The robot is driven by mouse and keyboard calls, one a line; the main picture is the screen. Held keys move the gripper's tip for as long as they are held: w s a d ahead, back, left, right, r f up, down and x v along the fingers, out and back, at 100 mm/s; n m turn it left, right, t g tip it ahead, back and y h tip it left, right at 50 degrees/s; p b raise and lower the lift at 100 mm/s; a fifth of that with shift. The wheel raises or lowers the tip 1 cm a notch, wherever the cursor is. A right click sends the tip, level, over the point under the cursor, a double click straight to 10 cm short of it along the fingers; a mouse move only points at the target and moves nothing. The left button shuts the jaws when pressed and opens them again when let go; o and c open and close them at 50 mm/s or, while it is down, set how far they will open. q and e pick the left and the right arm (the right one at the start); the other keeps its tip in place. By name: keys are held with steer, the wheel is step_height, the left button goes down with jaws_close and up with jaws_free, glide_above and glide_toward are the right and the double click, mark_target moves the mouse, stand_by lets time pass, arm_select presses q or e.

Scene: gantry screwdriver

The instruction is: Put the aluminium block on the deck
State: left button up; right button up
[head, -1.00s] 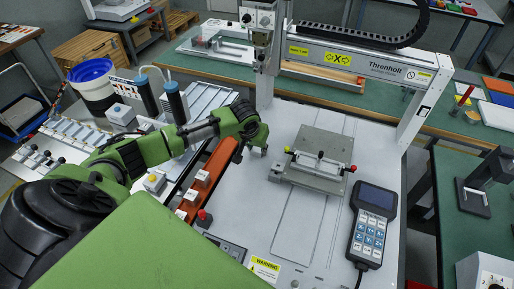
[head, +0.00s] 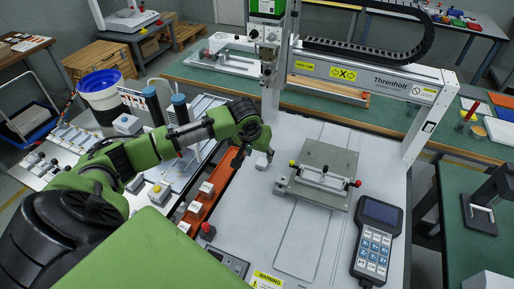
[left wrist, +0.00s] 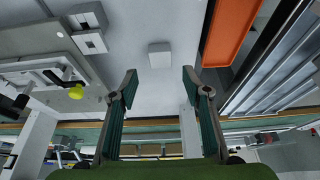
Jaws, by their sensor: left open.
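A small pale grey block (head: 261,163), which I take for the aluminium block, rests on the light grey deck (head: 297,245). It is left of the clamp fixture and right of the orange tray. My left gripper (head: 266,150) is just above and behind it in the head view. In the left wrist view the block (left wrist: 159,55) lies flat on the deck, beyond the gap between my open left fingertips (left wrist: 160,82). The fingers do not touch it there. My right gripper is not in view.
The orange tray (head: 216,186) holds several similar blocks. A clamp fixture (head: 322,172) with a red knob and a yellow knob stands on the deck. A control pendant (head: 376,238) lies at the right. The gantry beam (head: 365,78) spans the back. The front deck is clear.

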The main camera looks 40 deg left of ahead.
arm_select(q)
steer(key=shift+v, duration=2.35)
